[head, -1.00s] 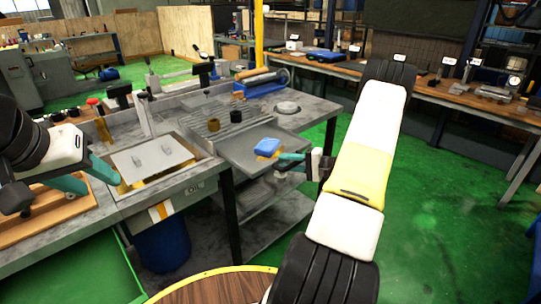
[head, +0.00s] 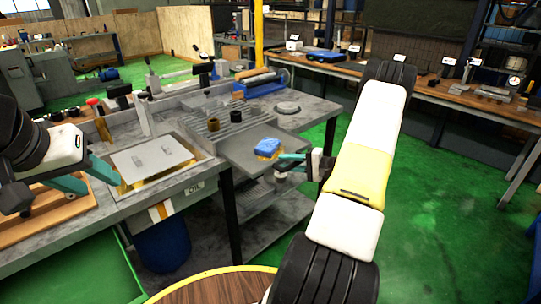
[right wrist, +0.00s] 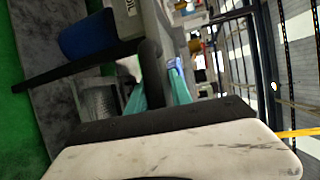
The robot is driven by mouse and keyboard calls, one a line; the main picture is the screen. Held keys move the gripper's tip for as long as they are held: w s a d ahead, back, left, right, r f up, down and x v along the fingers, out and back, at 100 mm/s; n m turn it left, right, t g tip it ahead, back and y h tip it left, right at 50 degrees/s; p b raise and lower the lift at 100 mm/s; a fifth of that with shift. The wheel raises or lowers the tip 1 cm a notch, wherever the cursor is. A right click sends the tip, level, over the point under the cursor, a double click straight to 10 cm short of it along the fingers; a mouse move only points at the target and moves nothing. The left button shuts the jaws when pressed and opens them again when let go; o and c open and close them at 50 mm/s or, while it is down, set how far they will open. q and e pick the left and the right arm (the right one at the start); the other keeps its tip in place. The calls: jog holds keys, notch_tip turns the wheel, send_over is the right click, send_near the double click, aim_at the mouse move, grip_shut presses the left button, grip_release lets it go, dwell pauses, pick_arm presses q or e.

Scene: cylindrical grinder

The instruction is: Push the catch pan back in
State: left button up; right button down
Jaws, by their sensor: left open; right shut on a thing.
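The catch pan (head: 234,152) is a flat grey tray sticking out from the front of the grinder table. A blue block like a sponge (head: 266,146) lies on it, with a yellowish patch beside it. The contact is small and partly hidden. In the right wrist view the teal fingers (right wrist: 158,92) are close together, with something light blue by their tips. My left gripper (head: 98,180) is open and empty at the left, beside a covered tray.
The covered tray (head: 150,158) with a yellowish rim is set in the bench left of the pan, above an OIL label. A blue drum (head: 163,245) stands below. A lower shelf (head: 270,215) lies under the pan. Green floor to the right is clear.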

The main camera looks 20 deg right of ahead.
aim_at(276, 151)
jog(key=shift+s+f, duration=0.2)
jog(key=shift+f, duration=0.3)
jog(key=w+a, duration=0.1)
jog(key=w, duration=0.3)
jog(key=w+a, duration=0.2)
jog(key=w, duration=0.2)
jog(key=w+a, duration=0.2)
jog(key=w, duration=0.2)
jog(key=c, duration=1.3)
grip_release()
jog(key=shift+f, duration=0.1)
jog(key=shift+w+r, duration=0.15)
jog(key=shift+r, duration=0.15)
jog(key=shift+v, duration=3.9)
